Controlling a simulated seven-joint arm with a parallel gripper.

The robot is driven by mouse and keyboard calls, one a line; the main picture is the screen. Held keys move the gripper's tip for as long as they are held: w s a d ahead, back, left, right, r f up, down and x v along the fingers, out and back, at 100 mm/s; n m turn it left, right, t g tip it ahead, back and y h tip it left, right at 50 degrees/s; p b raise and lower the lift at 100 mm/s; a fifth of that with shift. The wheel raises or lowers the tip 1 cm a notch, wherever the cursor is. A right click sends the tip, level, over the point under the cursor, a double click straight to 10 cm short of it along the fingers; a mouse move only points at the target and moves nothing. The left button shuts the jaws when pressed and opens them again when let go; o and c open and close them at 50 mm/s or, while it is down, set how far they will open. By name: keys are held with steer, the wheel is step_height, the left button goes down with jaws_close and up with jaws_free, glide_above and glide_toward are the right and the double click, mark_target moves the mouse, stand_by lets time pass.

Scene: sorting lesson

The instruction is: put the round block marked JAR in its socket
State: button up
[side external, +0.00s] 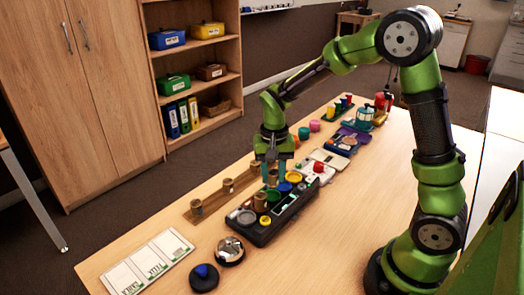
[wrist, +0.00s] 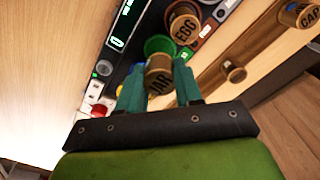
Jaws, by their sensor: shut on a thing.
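In the wrist view the round brown block marked JAR (wrist: 159,82) is between the two teal fingers of my gripper (wrist: 160,92), which is shut on it. In the side view my gripper (side external: 272,182) points down over the black tray (side external: 264,237), and the held block (side external: 272,176) shows partly between the fingers. A round green piece (wrist: 159,45) lies just beyond the JAR block in the wrist view. A round block marked EGG (wrist: 184,29) stands beside it on the tray. I cannot make out which socket is for JAR or whether the block touches the tray.
A wooden strip (side external: 213,196) with several round blocks lies left of the tray; one is marked CAP (wrist: 308,18). Word cards (side external: 150,263), a metal dish (side external: 230,250) and a blue-knobbed black disc (side external: 204,277) lie nearer. Other coloured items stand behind the tray.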

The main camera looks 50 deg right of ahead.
steer(key=shift+f, duration=1.85)
steer(key=shift+f, duration=0.6)
steer(key=o, duration=0.7)
steer(key=shift+r, duration=0.15)
steer(key=shift+r, duration=5.4)
step_height(320, 180, up, 6)
glide_above(273, 186)
steer(key=w+d, duration=0.1)
steer(key=shift+d, duration=0.15)
steer(key=shift+w, duration=0.1)
